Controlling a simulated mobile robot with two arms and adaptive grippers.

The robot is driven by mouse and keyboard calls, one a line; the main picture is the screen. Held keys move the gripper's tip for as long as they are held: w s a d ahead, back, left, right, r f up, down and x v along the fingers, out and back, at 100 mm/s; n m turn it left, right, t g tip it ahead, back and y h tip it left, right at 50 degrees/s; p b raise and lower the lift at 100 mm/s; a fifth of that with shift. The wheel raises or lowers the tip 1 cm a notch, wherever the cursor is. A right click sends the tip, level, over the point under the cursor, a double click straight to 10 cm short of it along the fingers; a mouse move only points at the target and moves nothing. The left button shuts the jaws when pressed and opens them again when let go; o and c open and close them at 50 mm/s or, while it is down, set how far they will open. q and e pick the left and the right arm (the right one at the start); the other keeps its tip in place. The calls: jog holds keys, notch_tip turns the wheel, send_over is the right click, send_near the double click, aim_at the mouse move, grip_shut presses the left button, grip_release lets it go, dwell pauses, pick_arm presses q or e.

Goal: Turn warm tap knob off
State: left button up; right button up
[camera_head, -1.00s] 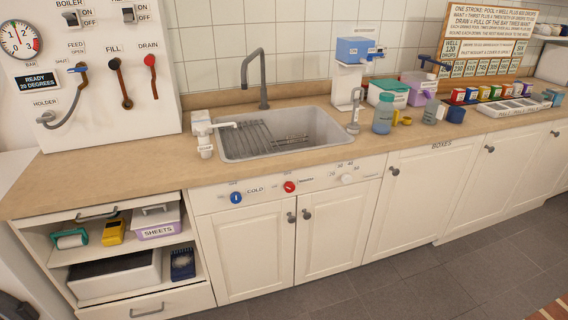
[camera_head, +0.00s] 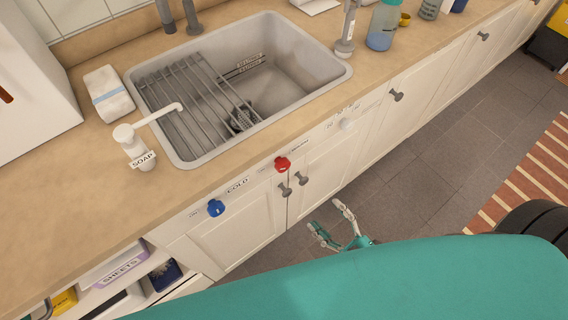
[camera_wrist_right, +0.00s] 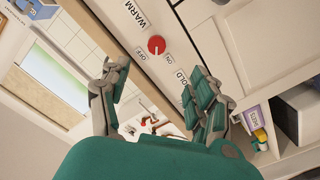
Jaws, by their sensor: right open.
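The red warm tap knob (camera_head: 283,163) sits on the white cabinet front below the sink. It also shows in the right wrist view (camera_wrist_right: 156,45), beside the WARM, OFF and ON labels. Its exact setting is too small to tell. My right gripper (camera_head: 326,217) is open and empty, below and to the right of the knob in the head view. In the wrist view the open right gripper (camera_wrist_right: 157,72) has its fingers on either side of the knob's line, with the knob beyond the fingertips, apparently apart from them. My left gripper is not in view.
The blue cold knob (camera_head: 215,208) is left of the red one. Cabinet door handles (camera_head: 301,178) stick out just below the red knob. The grey sink (camera_head: 330,66) and soap dispenser (camera_head: 131,143) are above on the counter.

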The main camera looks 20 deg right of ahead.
jog(key=p, duration=0.1)
send_near(285, 168)
jog(key=p+x, duration=0.1)
jog(key=x, duration=0.9)
jog(key=shift+w, duration=0.2)
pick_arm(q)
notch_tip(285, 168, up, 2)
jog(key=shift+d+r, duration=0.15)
pick_arm(e)
jog(key=shift+f, duration=0.1)
jog(key=c, duration=1.2)
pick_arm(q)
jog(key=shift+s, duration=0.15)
